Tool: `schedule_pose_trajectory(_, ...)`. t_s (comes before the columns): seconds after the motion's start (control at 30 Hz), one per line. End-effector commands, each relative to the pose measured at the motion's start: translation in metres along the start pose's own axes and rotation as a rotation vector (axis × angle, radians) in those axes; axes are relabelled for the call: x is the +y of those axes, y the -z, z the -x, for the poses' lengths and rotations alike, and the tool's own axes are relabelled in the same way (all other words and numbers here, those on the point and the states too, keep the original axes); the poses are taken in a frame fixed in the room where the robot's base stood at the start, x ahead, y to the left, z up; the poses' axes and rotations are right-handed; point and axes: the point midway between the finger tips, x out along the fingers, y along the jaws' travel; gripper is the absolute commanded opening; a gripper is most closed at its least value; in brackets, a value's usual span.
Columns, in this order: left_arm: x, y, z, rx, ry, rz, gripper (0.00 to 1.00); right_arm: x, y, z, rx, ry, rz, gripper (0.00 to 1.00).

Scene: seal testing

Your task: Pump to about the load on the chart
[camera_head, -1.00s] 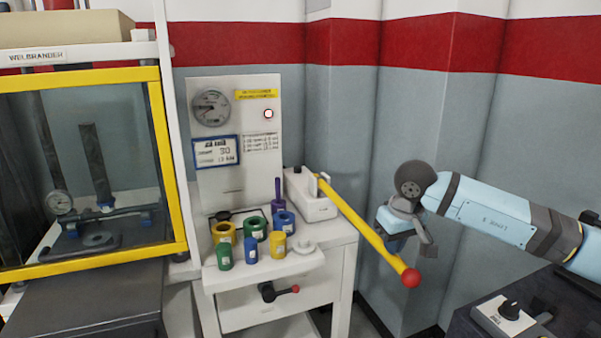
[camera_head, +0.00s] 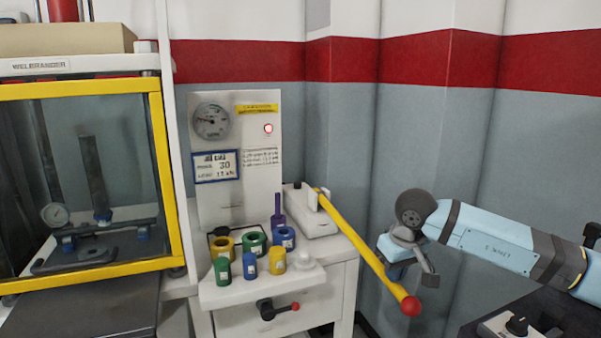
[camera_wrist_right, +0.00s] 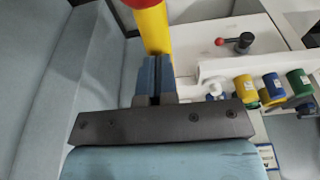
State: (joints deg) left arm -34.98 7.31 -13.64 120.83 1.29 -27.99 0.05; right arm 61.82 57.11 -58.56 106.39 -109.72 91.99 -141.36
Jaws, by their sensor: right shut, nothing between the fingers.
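The pump lever (camera_head: 362,253) is a yellow bar with a red knob (camera_head: 411,306), sloping down to the right from the white pump block (camera_head: 312,212). My right gripper (camera_head: 397,270) is at the lever near its knob end. In the right wrist view its shut fingers (camera_wrist_right: 154,75) lie over the yellow lever (camera_wrist_right: 153,30), with nothing between them; I cannot tell whether they touch it. A round gauge (camera_head: 211,121) is on the white panel; its reading is too small to be sure. The blue-framed chart (camera_head: 215,166) below it shows 30 and a blurred kN value. My left gripper is not in view.
Several coloured cylinders (camera_head: 254,243) stand on the white shelf in front of the panel. A yellow-framed glass chamber (camera_head: 168,180) is at left. A dark console with a knob (camera_head: 516,325) is at lower right.

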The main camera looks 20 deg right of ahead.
Motion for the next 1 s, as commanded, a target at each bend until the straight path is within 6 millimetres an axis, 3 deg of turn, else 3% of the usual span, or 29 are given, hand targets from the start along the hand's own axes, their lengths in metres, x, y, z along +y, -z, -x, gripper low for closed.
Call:
schedule_pose_trajectory(0.07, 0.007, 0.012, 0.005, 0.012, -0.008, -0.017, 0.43, 0.0, 0.001, 0.004, 0.0, 0.0, 0.0, 0.0)
schedule_pose_trajectory(0.1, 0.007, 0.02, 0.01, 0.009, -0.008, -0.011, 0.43, 0.0, 0.006, 0.023, 0.002, 0.0, 0.0, 0.0)
schedule_pose_trajectory(0.5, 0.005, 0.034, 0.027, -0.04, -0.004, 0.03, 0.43, -0.001, 0.03, 0.119, 0.001, 0.0, 0.001, 0.0)
schedule_pose_trajectory(0.67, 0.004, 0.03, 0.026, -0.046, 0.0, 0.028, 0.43, 0.0, 0.032, 0.129, -0.002, 0.0, 0.0, 0.0)
schedule_pose_trajectory(1.0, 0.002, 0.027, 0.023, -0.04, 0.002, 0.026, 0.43, 0.0, 0.031, 0.122, -0.002, 0.0, 0.0, 0.0)
